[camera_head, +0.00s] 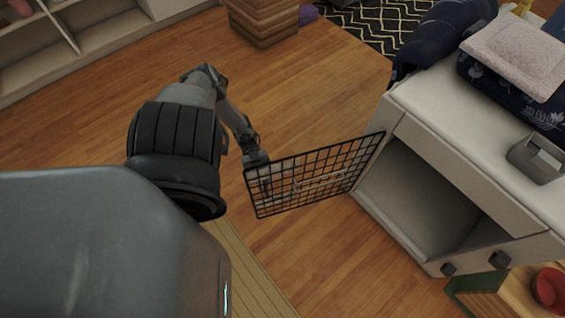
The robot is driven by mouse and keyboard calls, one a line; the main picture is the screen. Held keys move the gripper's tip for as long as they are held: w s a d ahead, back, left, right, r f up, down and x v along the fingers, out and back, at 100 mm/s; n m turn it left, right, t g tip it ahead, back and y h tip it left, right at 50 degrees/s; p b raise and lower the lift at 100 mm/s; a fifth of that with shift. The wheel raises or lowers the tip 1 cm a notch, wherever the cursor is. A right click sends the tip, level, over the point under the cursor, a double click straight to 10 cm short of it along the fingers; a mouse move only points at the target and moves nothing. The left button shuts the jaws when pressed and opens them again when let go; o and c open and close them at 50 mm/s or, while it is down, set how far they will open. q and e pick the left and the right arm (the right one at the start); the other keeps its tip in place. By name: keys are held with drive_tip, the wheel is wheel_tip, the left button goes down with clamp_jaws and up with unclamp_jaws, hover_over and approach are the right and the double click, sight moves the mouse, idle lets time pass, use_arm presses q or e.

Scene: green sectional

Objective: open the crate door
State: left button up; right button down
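The crate (410,118) is a pale cabinet-like box at the right, with a dark, empty-looking opening facing left and front. Its door (315,177) is a black wire grid. The door stands swung well out from the opening, joined to the crate along its right edge. My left gripper (262,178) is at the door's free left end, partly behind the wires. I cannot tell whether its fingers touch or hold the grid. My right gripper does not show.
Folded blankets (515,55) and a grey box (537,158) lie on top of the crate. A red bowl (550,290) is at lower right. A wooden block-like stand (262,20) and a patterned rug (378,25) are at the back. Wooden floor (330,235) around the door is clear.

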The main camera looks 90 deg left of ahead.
use_arm(q)
drive_tip(key=b+v, duration=0.2)
drive_tip(key=v, duration=0.7)
drive_tip(key=shift+s+a, duration=0.2)
drive_tip(key=shift+a, duration=0.15)
